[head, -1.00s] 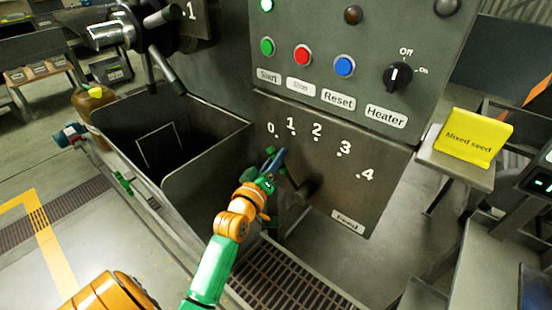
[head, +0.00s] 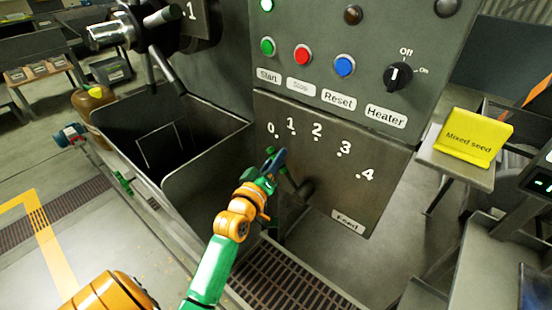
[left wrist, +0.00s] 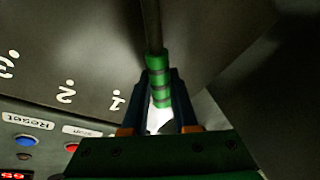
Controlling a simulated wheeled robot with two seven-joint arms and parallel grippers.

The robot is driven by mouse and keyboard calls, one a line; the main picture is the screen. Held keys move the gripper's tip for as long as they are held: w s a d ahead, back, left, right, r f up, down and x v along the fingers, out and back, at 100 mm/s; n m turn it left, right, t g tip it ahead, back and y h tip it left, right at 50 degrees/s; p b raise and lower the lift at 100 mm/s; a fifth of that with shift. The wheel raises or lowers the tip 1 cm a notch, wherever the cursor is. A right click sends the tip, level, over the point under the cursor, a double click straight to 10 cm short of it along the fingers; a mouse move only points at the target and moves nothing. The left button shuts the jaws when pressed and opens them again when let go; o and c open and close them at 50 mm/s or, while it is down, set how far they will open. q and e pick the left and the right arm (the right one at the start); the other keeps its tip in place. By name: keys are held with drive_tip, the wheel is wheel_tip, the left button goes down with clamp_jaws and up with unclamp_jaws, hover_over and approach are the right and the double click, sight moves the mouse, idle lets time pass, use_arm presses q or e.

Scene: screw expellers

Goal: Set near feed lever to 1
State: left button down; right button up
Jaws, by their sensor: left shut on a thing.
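The feed lever (head: 303,188) stands out from the panel below the scale 0 to 4. Its rod runs up and left from the pivot to my left gripper (head: 275,161). In the left wrist view its green, dark-banded handle (left wrist: 158,70) is between the two fingers of my left gripper (left wrist: 159,104), which is shut on it. The handle end lies near the 0 and 1 side of the scale, below the 1 mark (head: 291,124); the exact setting is hard to tell. The 1 also shows in the left wrist view (left wrist: 117,100). My right gripper is not in view.
Start, Stop and Reset buttons and the heater knob (head: 398,77) sit above the scale. An open dark bin (head: 205,165) stands left of the lever. A floor grate (head: 285,277) lies below. A yellow mixed seed sign (head: 473,138) is at the right.

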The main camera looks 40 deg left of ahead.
use_arm(q)
drive_tip(key=d+r+m+p, duration=0.1)
drive_tip(key=d+r+m+t+p, duration=0.1)
drive_tip(key=m, duration=0.1)
drive_tip(key=shift+s+d, duration=0.1)
drive_tip(key=shift+d, duration=0.3)
drive_tip(key=shift+d+r+m, duration=0.1)
drive_tip(key=shift+d+m, duration=0.4)
drive_tip(key=shift+m, duration=0.3)
drive_tip(key=c, duration=0.7)
unclamp_jaws()
drive_tip(key=s, duration=0.2)
drive_tip(key=s+d, duration=0.1)
drive_tip(key=s, duration=0.1)
drive_tip(key=s+b, duration=0.1)
drive_tip(key=s, duration=0.2)
drive_tip(key=shift+d+f, duration=0.15)
drive_tip(key=shift+f, duration=0.2)
